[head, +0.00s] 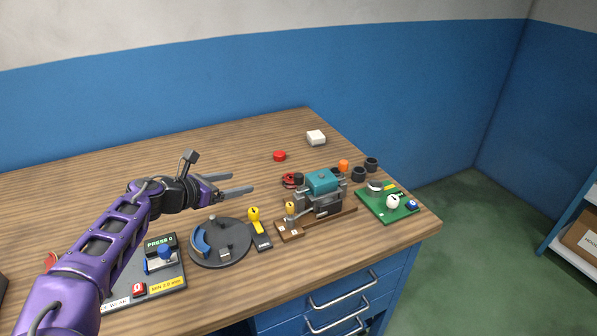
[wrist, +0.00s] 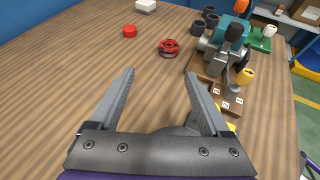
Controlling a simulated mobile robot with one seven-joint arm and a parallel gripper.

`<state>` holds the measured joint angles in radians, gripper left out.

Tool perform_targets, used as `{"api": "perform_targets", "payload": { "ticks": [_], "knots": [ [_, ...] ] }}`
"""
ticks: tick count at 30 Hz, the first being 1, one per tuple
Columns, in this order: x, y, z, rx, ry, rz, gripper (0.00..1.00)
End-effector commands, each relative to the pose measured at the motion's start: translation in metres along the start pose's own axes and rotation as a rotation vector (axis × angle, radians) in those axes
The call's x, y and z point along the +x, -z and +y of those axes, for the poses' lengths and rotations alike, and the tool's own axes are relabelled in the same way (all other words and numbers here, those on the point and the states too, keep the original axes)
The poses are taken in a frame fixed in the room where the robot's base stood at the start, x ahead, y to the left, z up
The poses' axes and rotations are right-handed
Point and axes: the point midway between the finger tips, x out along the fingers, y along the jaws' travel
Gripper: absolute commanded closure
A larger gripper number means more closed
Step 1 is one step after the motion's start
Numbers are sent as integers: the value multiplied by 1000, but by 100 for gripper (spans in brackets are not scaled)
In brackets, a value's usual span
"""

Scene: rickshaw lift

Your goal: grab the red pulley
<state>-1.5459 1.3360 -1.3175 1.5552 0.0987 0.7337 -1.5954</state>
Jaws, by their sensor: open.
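The red pulley (wrist: 168,47) lies on the wooden table in the wrist view, a red, grooved, spool-like piece with dark openings. My gripper (head: 241,182) is open and empty above the table, to the left of the pulley. In the wrist view my gripper (wrist: 159,73) has its two grey fingers wide apart, with the pulley beyond the fingertips and apart from them.
A teal machine (head: 322,182) on a wooden base stands close right of the pulley. A plain red disc (head: 280,156) and white block (head: 316,138) lie farther back. A round dark fixture (head: 221,255) and yellow-handled piece (head: 254,216) stand in front. The table's left back is clear.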

Motion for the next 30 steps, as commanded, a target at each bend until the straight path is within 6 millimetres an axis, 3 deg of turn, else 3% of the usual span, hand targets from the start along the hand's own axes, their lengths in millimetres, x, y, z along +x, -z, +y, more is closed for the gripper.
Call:
{"api": "perform_targets", "payload": {
  "ticks": [8,21,30],
  "knots": [
    [28,16,-16,-49,51,-20,19],
    [118,15,-19,-47,47,-20,19],
    [141,15,-20,-48,47,-20,19]
  ]
}}
